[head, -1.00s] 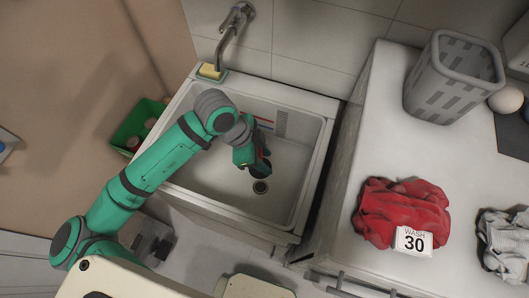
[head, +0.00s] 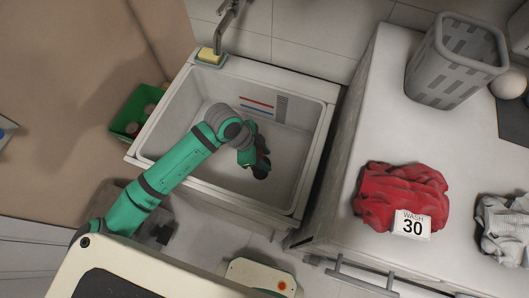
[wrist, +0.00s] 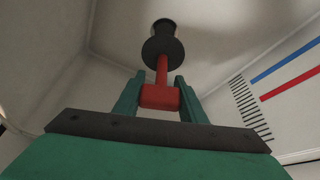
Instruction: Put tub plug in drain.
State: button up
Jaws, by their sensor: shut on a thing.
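My gripper (head: 252,160) is down inside the white sink basin (head: 178,132). In the wrist view my gripper (wrist: 159,82) is shut on the red handle of the tub plug (wrist: 161,50). The plug has a red stem and a black round body, and it points away from the fingers toward the basin floor. A dark shape right beyond the black body lines up with it; I cannot tell whether it is the drain or more of the plug. In the head view the gripper and plug hide the drain. Contact with the floor cannot be told.
The tap (head: 225,30) and a yellow sponge (head: 208,55) are at the sink's back left corner. A green crate (head: 128,122) stands left of the sink. The counter on the right holds red laundry (head: 400,192) and a grey basket (head: 455,65).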

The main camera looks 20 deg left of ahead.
jog(key=shift+f, duration=3.4)
jog(key=shift+f, duration=0.5)
jog(key=o, duration=1.2)
jog(key=v, duration=1)
jog(key=shift+a+r, duration=0.1)
jog(key=shift+r, duration=0.3)
